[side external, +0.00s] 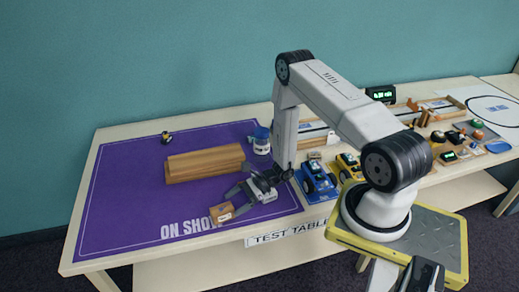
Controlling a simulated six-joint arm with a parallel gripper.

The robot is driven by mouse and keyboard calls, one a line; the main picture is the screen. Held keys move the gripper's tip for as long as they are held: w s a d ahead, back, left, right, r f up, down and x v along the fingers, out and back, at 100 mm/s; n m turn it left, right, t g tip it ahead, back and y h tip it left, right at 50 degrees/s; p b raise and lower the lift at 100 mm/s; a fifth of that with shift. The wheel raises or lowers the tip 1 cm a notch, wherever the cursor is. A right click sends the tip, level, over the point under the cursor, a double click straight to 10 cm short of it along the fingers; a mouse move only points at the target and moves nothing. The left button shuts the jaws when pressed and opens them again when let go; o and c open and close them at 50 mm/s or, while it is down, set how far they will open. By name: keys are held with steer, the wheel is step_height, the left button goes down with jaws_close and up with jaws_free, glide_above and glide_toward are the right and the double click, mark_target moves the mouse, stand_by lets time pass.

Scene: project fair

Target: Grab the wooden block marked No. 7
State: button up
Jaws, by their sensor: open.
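A small wooden block (221,212) lies on the purple mat (120,205) near its front edge, by the "ON SHOW" lettering. It has a small pale mark on it, too small to read as a number. My gripper (232,201) is low over the mat, open, with its fingers pointing left. One finger ends close to the small block; I cannot tell whether it touches. A longer wooden block (205,164) lies behind, and I see no number on it.
A white and blue jar (261,141) stands behind my gripper. A small dark and yellow object (166,137) sits at the mat's back. Blue (316,182) and yellow (349,167) toy vehicles stand to the right, with several small items beyond. The mat's left side is clear.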

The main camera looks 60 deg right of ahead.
mark_target(230, 205)
steer(key=shift+a, duration=0.1)
steer(key=shift+x, duration=2.5)
jaws_close()
